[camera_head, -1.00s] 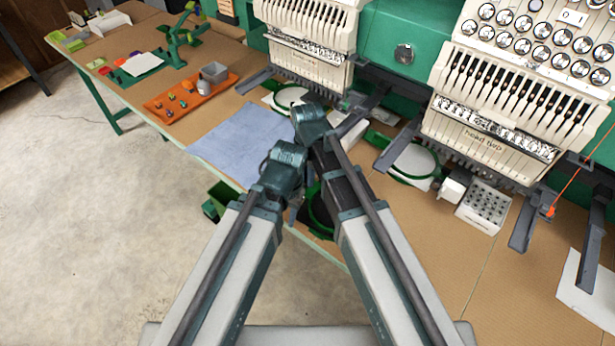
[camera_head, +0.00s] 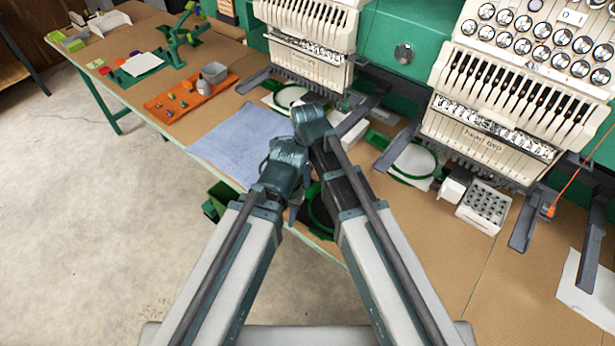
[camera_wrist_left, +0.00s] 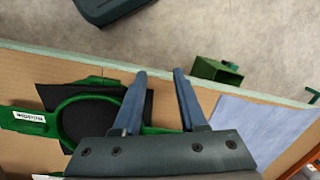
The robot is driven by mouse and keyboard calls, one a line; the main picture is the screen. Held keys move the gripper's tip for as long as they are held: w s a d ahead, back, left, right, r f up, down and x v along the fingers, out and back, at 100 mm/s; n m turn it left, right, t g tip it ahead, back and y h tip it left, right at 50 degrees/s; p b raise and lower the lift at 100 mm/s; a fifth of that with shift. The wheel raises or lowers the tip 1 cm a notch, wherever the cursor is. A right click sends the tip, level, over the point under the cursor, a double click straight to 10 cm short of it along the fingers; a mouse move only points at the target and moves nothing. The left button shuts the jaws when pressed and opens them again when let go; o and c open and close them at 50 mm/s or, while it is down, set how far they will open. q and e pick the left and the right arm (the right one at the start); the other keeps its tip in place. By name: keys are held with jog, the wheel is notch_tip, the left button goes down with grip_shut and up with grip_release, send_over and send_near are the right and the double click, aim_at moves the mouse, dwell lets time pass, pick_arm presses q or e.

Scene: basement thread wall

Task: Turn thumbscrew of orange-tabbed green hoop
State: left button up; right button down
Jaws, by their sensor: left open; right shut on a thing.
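A green hoop (camera_wrist_left: 62,122) around dark fabric lies near the table's front edge in the left wrist view, left of my left gripper. It has a white label on a green bar at its left. I see no orange tab on it. In the head view a green hoop on dark fabric (camera_head: 320,212) shows partly between my arms. My left gripper (camera_wrist_left: 158,76) is open, its two fingers spread over the hoop's right-hand green part. I cannot make out the thumbscrew. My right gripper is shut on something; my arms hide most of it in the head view.
A blue cloth (camera_head: 240,143) lies left of my arms. An orange tray (camera_head: 165,107) with small coloured parts is farther left. The embroidery machine heads (camera_head: 485,135) and other green hoops (camera_head: 434,165) stand behind and right. A green bin (camera_wrist_left: 215,70) is below the table edge.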

jog(key=m, duration=0.6)
jog(key=shift+m, duration=0.3)
dwell(0.5)
jog(key=c, duration=0.9)
grip_release()
jog(key=shift+r, duration=0.15)
notch_tip(320, 180, up, 14)
jog(key=p, duration=1.4)
jog(key=shift+f, duration=0.2)
